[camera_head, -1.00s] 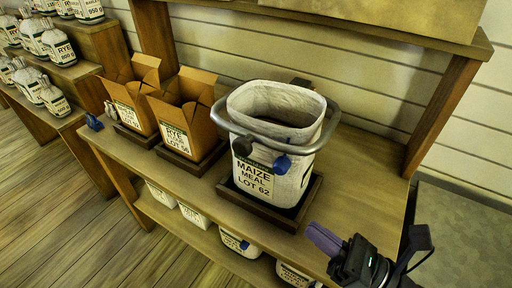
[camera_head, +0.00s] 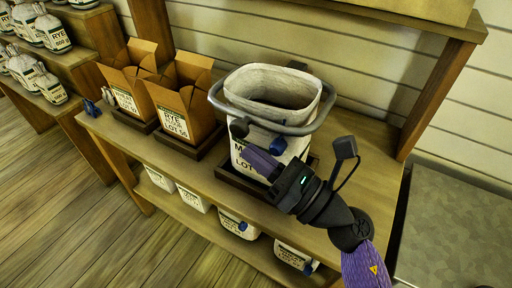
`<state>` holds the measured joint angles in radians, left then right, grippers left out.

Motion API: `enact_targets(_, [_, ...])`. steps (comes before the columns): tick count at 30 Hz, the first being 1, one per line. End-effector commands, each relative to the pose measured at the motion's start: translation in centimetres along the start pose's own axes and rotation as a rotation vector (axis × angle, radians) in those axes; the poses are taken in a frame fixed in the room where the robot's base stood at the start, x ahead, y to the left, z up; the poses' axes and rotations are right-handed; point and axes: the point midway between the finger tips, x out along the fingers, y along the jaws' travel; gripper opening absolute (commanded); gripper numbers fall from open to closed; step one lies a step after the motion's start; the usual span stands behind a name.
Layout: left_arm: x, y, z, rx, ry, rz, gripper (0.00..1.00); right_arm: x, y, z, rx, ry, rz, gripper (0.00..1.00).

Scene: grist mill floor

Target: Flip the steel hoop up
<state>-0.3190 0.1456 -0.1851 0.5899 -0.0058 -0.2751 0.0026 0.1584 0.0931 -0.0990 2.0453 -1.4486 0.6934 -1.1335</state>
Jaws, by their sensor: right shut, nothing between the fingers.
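The steel hoop (camera_head: 319,119) is a grey bar around the upper part of a white sack (camera_head: 271,88) marked as maize meal. The hoop slopes down across the sack's front. A dark knob (camera_head: 239,128) and a blue knob (camera_head: 278,145) show at the front, by the hoop. The sack stands upright and open in a dark tray (camera_head: 236,182) on the bench. My right gripper (camera_head: 259,163) is shut and empty in front of the sack, below the hoop's front, and hides part of the label. I cannot tell whether it touches the sack. My left gripper is not in view.
Open cardboard boxes (camera_head: 181,103) stand in trays left of the sack. A blue item (camera_head: 91,108) lies at the bench's left end. Labelled sacks (camera_head: 239,226) fill the lower shelf. A wooden upright (camera_head: 436,100) stands at right; the bench right of the sack is clear.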

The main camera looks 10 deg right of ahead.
Motion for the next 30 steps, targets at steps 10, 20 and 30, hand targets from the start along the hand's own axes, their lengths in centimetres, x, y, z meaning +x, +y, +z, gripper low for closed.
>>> enact_targets(10, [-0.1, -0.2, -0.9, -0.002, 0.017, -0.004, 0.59, 0.5, 0.0, 0.5, 0.002, 0.0, -0.001, 0.0])
enact_targets(20, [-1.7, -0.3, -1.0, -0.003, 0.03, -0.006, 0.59, 0.9, 0.4, 1.8, 0.034, -0.002, -0.009, 0.0])
enact_targets(30, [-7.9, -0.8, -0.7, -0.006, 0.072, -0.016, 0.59, 2.4, 1.4, 6.4, 0.194, -0.005, -0.062, 0.0])
